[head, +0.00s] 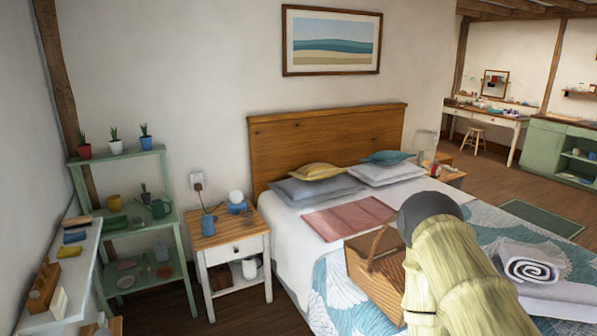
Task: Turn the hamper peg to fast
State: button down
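A brown wicker hamper (372,283) with a raised handle stands on the bed, in the lower middle right of the head view. My own pale, ribbed arm with a dark rounded joint covers the hamper's right side. I cannot make out the peg; it is too small or hidden. My gripper does not show in this view, so its place relative to the hamper cannot be told.
The bed (294,228) holds a pink folded cloth (350,217), pillows and a rolled towel (528,268). A nightstand (230,247) with a lamp stands left of it. A green shelf (128,220) and a white ledge (72,275) line the left wall. Open floor lies at the right.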

aim_at(369, 275)
jog(key=u, duration=0.4)
jog(key=i, duration=2.2)
jog(key=z, duration=2)
